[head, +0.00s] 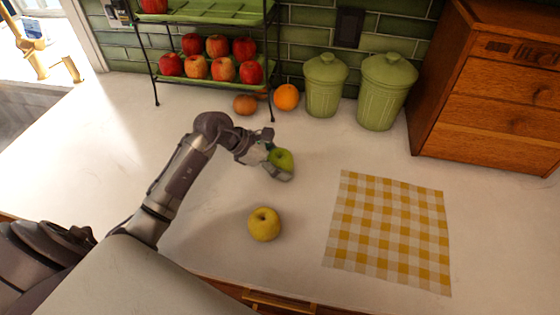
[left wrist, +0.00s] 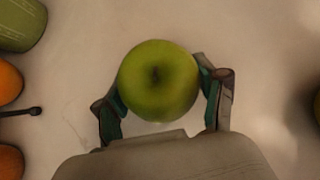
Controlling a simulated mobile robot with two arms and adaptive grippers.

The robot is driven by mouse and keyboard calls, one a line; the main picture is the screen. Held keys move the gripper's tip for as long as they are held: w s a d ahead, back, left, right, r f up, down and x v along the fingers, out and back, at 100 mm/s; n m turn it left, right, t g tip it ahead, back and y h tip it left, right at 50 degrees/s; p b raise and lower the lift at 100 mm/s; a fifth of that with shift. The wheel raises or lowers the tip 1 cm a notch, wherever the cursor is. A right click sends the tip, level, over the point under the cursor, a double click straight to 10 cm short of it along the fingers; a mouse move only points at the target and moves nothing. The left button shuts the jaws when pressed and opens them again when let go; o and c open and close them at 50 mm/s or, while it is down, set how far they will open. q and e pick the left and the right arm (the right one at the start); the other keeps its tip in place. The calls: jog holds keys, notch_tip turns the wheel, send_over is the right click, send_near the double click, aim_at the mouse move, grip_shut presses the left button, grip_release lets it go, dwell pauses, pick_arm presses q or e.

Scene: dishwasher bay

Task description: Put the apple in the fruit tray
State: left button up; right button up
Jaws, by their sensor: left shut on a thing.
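A green apple (head: 281,159) is held between the fingers of my left gripper (head: 268,165) over the white counter, right of the rack's foot. In the left wrist view the apple (left wrist: 158,80) sits between both fingers of the gripper (left wrist: 160,95), one on each side. The fruit tray is likely the two-tier black rack with green trays (head: 212,86) at the back; its lower tier holds several red apples. A yellow apple (head: 264,224) lies on the counter nearer the front. My right gripper is not in view.
Two green lidded canisters (head: 325,85) (head: 386,91) stand at the back wall. A wooden drawer cabinet (head: 492,90) is at right. A yellow checkered cloth (head: 389,231) lies flat. Left counter is clear.

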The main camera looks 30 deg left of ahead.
pick_arm(q)
jog(key=shift+f, duration=0.1)
jog(key=o, duration=1.2)
jog(key=shift+o, duration=0.2)
